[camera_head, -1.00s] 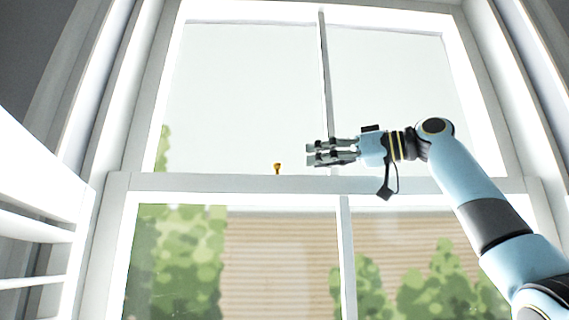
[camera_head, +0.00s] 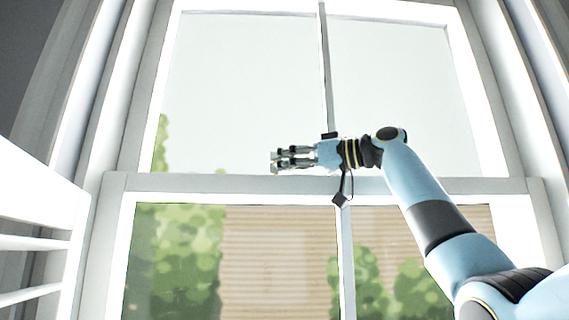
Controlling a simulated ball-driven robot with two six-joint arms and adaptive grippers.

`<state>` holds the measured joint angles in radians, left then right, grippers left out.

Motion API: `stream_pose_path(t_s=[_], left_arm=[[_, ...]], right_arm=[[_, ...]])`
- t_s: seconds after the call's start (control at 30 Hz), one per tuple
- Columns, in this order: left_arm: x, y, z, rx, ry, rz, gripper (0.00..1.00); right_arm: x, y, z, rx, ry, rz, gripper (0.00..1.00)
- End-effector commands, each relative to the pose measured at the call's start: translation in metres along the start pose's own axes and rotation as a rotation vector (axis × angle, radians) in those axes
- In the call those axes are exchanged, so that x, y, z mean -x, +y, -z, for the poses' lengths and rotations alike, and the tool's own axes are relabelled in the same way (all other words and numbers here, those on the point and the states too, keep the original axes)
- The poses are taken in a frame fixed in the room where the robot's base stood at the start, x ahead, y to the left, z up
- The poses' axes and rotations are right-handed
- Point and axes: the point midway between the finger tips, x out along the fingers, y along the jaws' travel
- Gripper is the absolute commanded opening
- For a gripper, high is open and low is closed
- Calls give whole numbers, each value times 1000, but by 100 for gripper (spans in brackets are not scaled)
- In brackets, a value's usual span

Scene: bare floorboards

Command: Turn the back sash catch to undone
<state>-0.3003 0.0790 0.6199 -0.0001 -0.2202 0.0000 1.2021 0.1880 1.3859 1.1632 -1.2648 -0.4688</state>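My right gripper (camera_head: 274,160) reaches in from the right, just above the meeting rail (camera_head: 190,184) of the sash window. Its fingers point left, one above the other, with a narrow gap between them. The small brass-coloured sash catch is not visible now. The fingertips cover the place on top of the rail where it showed a second ago. I cannot tell whether the fingers touch it or how it is turned. My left gripper is out of view.
Upright glazing bars (camera_head: 324,70) divide the panes, and the gripper's wrist is close in front of them. A white slatted piece (camera_head: 40,205) stands at the left. The rail left of the fingertips is clear.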

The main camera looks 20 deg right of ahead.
Motion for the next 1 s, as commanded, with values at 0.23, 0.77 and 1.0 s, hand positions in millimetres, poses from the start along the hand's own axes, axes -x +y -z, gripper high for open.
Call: stream_pose_path(t_s=[0.23, 0.77, 1.0], left_arm=[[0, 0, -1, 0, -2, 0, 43], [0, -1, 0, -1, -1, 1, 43], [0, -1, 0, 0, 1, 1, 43]], right_arm=[[0, 0, 0, 0, 0, 0, 0], [-12, 7, 1, 0, 1, -308, 0], [-11, 8, 1, 0, 2, -327, 0]])
